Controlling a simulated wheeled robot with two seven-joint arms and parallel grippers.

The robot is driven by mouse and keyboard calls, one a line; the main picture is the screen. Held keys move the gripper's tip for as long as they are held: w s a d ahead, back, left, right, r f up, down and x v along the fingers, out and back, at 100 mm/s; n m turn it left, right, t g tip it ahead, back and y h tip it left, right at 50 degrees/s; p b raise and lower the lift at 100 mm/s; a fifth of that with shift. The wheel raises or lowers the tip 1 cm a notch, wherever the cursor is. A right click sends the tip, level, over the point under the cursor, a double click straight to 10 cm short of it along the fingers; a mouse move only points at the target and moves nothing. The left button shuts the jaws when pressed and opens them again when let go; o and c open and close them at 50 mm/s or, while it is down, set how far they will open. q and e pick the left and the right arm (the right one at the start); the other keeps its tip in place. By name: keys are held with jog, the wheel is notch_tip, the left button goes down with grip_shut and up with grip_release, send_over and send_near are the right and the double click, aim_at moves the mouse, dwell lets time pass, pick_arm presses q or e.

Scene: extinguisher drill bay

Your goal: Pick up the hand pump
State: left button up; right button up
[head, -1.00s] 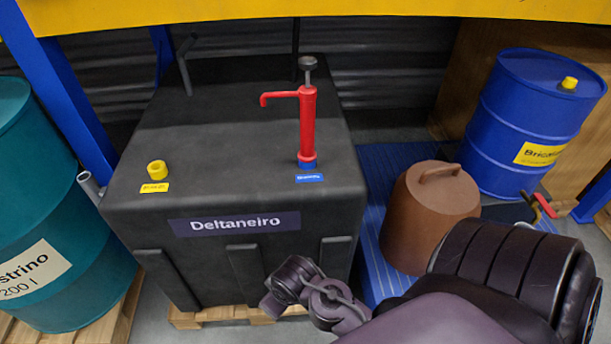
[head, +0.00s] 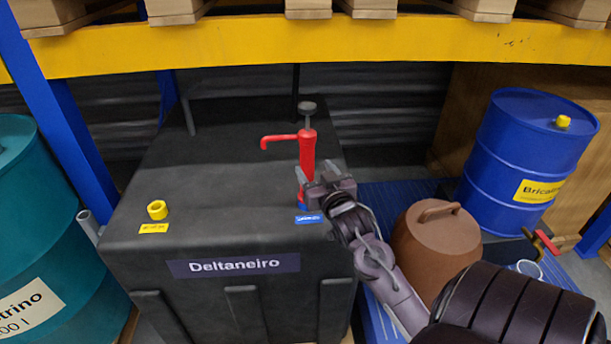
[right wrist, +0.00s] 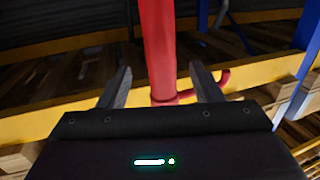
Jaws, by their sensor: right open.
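The red hand pump (head: 307,150) stands upright on the top of the black Deltaneiro tank (head: 240,200), with a grey knob on top and a spout toward the left. A blue collar is at its foot. My right gripper (head: 305,178) is at the lower part of the pump body, open. In the right wrist view the red pump (right wrist: 157,50) stands between the two open fingers (right wrist: 160,85); I cannot tell whether they touch it. The gripper partly hides the pump's lower body in the head view. My left gripper is not in view.
A yellow cap (head: 157,210) sits on the tank's left side. A teal drum (head: 35,240) stands left, and a blue drum (head: 520,150) right. A brown lidded container (head: 437,250) is beside my right arm. A yellow rack beam (head: 300,45) crosses above.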

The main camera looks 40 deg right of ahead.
aim_at(305, 154)
jog(key=shift+w+d+r, duration=0.25)
jog(key=shift+w+d, duration=0.05)
jog(key=p+x, duration=0.2)
jog(key=x, duration=0.4)
jog(key=shift+w+a+f, duration=0.1)
jog(key=shift+w+a, duration=0.05)
jog(key=shift+w, duration=0.05)
jog(key=shift+w+f, duration=0.15)
jog(key=shift+w, duration=0.2)
jog(key=c, duration=1.2)
